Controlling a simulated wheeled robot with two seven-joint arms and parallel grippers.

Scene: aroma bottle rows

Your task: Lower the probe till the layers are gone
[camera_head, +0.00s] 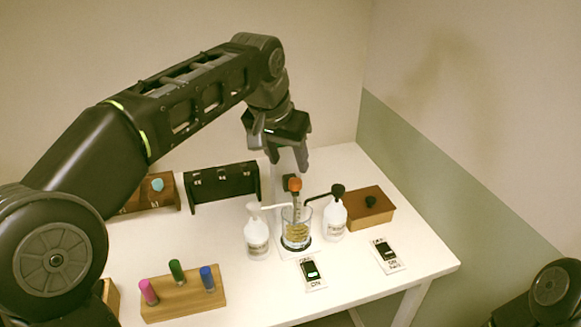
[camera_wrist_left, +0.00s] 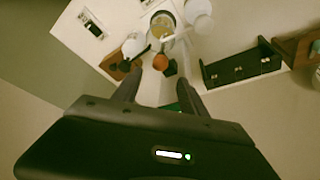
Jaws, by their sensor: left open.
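A glass beaker (camera_head: 296,239) with cloudy yellowish contents stands on a white base. A grey probe (camera_head: 296,206) topped by an orange knob (camera_head: 295,184) reaches down into it, beside an upright stand. Whether the contents form separate layers is too small to tell. My left gripper (camera_head: 287,160) is open and empty, above and behind the orange knob. In the left wrist view the knob (camera_wrist_left: 161,62) shows just beyond the open fingertips (camera_wrist_left: 158,84), apart from them. The beaker (camera_wrist_left: 162,22) shows past the knob. My right gripper is out of view.
White pump bottles flank the beaker, left (camera_head: 257,237) and right (camera_head: 335,219). Two switch plates (camera_head: 311,273) (camera_head: 387,255) lie in front. A wooden block (camera_head: 184,295) holds coloured vials. Racks (camera_head: 223,183) stand at the back, and a brown box (camera_head: 369,211) at right.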

